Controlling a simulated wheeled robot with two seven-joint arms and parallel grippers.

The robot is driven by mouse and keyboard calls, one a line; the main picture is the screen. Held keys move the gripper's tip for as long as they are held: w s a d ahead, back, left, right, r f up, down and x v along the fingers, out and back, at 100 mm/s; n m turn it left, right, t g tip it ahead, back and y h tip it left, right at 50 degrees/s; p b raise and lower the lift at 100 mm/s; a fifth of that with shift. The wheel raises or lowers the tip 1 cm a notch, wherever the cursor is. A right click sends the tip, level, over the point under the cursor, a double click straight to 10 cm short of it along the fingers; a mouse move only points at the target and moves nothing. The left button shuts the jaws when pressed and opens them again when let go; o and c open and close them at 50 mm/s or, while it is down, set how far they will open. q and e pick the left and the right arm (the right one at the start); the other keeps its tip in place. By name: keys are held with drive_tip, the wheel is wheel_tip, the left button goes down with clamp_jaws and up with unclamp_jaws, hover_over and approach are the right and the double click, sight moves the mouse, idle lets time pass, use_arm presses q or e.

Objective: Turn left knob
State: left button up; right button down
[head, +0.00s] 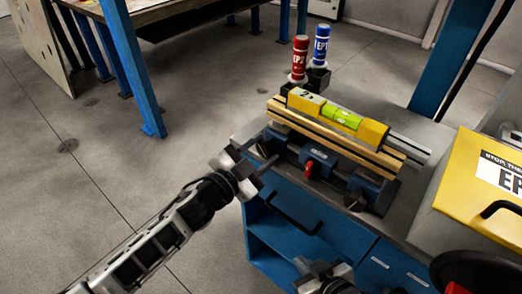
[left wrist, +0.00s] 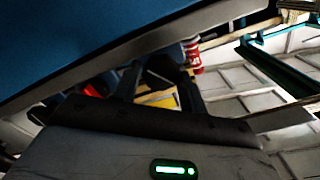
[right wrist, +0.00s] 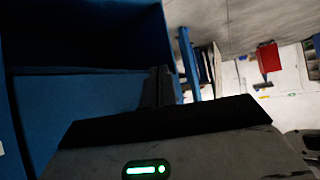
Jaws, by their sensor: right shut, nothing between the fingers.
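A blue vise (head: 318,158) stands on the grey workbench top, with a red knob (head: 309,170) on its front. A dark bar-like knob or handle (head: 266,163) sticks out at the vise's left end. My left gripper (head: 250,168) is at that left end, open, with its fingers close around or beside the handle; I cannot tell if they touch it. In the left wrist view its two fingers (left wrist: 162,82) stand apart, with a bit of yellow showing between them. My right gripper (head: 325,273) is low in front of the blue cabinet, shut and empty; its closed fingers (right wrist: 160,86) show in the right wrist view.
A yellow level (head: 341,117) lies on wooden strips (head: 330,135) over the vise. A red bottle (head: 299,58) and a blue bottle (head: 321,45) stand behind. A yellow case (head: 480,190) is at right. The cabinet's black handle (head: 292,216) juts out. Floor at left is clear.

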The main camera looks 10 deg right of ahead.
use_arm(q)
drive_tip(key=shift+o, duration=1)
drive_tip(key=n, duration=0.6)
drive_tip(key=shift+a+n, duration=0.1)
drive_tip(key=shift+n, duration=0.3)
drive_tip(key=b+v, duration=0.2)
drive_tip(key=v, duration=1.3)
drive_tip(key=s+a+f+n+y+p, duration=0.4)
drive_tip(key=s+a+f+n+y, duration=0.4)
drive_tip(key=a+f+y, duration=0.3)
wheel_tip(320, 180, down, 3)
drive_tip(key=shift+s+a, duration=0.6)
drive_tip(key=shift+s, duration=0.05)
